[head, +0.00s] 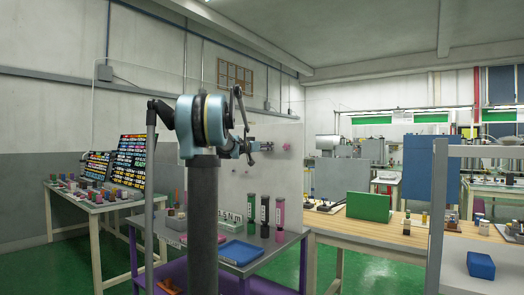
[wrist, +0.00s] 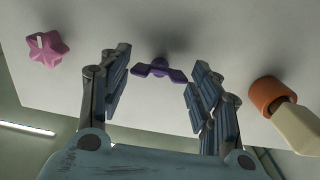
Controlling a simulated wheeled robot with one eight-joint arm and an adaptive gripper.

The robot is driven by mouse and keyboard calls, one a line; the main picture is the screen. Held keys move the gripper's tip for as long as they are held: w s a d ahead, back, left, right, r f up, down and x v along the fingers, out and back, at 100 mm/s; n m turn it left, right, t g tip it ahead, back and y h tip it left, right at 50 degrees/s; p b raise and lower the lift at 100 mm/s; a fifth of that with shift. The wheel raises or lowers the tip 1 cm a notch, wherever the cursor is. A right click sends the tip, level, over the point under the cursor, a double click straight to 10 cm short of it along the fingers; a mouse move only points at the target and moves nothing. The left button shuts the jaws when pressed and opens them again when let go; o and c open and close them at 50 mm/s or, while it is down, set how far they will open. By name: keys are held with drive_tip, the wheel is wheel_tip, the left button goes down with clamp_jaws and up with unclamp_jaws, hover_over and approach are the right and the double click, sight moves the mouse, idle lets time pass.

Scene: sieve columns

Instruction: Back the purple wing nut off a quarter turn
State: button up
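The purple wing nut (wrist: 158,69) is on a pale panel (wrist: 230,40) in the wrist view, its two wings spread roughly left and right. My gripper (wrist: 161,78) is open, with one finger on each side of the wing nut and a gap to both wings. Nothing is held. In the head view my gripper (head: 264,147) is in front of the upright clear-edged panel (head: 225,165). I cannot make out the wing nut in the head view.
A pink star knob (wrist: 48,48) is left of the fingers in the wrist view; an orange collar (wrist: 272,94) with a cream handle (wrist: 298,125) is close on the right. Below the panel, a bench holds a blue tray (head: 240,252) and several upright tubes (head: 265,217).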

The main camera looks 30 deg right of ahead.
idle(0.3)
drive_tip(key=v, duration=1.2)
drive_tip(key=shift+f, duration=0.15)
